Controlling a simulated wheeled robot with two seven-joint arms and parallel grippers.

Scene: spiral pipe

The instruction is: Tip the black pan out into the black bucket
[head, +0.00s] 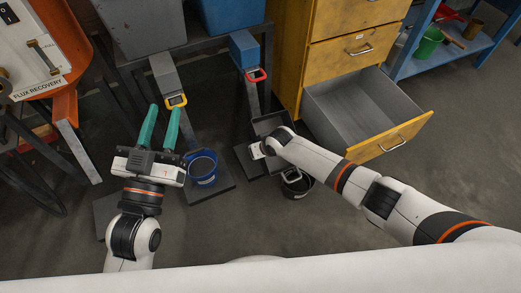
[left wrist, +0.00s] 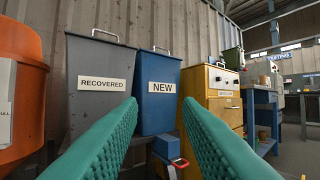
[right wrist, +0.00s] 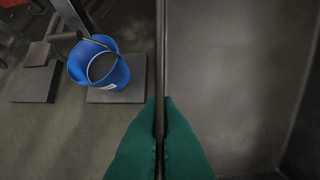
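The black pan (head: 268,122) is in the middle of the head view, partly hidden by my right wrist. My right gripper (right wrist: 160,105) is shut on the pan's thin rim in the right wrist view, and the pan's broad grey inner face fills the right side there. I cannot tell whether the pan holds anything. The black bucket (head: 298,188) stands on the floor just below my right wrist in the head view, partly covered by the arm. My left gripper (head: 162,107) is open and empty, left of the blue bucket; its green fingers also show in the left wrist view (left wrist: 160,100).
A blue bucket (head: 202,167) stands on a dark floor plate (head: 223,184). A yellow cabinet's open drawer (head: 350,105) juts out at right. Floor right of the bucket is clear.

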